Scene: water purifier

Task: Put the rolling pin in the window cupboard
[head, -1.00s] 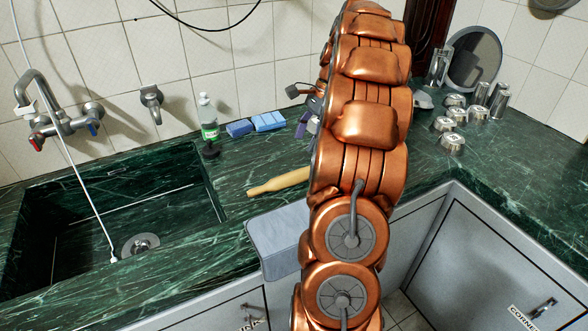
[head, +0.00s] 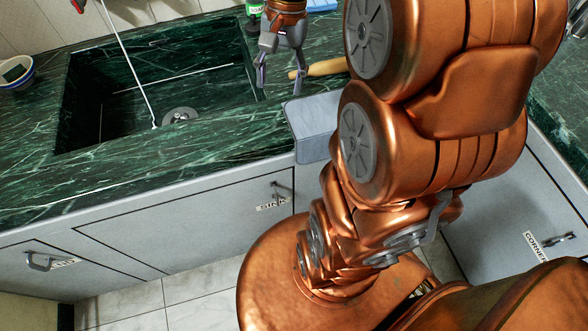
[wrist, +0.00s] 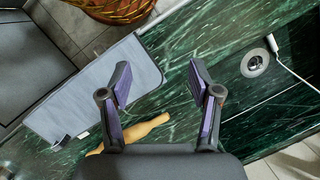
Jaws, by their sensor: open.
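The wooden rolling pin (head: 320,69) lies on the green marble counter, right of the sink; my arm hides its right end in the head view. In the wrist view the rolling pin (wrist: 148,127) shows partly behind the left finger. My gripper (head: 279,84) is open and empty, pointing down above the counter by the sink's right edge, left of the pin. Its two purple-padded fingers (wrist: 160,80) stand wide apart in the wrist view. I cannot make out a cupboard labelled window; the readable labels are on the sink door (head: 225,205) and the corner door (head: 510,215).
The sink basin (head: 130,105) lies left of my gripper. A grey panel (head: 312,128) juts from the counter front just below the pin. A green-labelled bottle (head: 254,8) and a blue sponge (head: 322,5) stand behind. A bowl (head: 16,72) is at far left.

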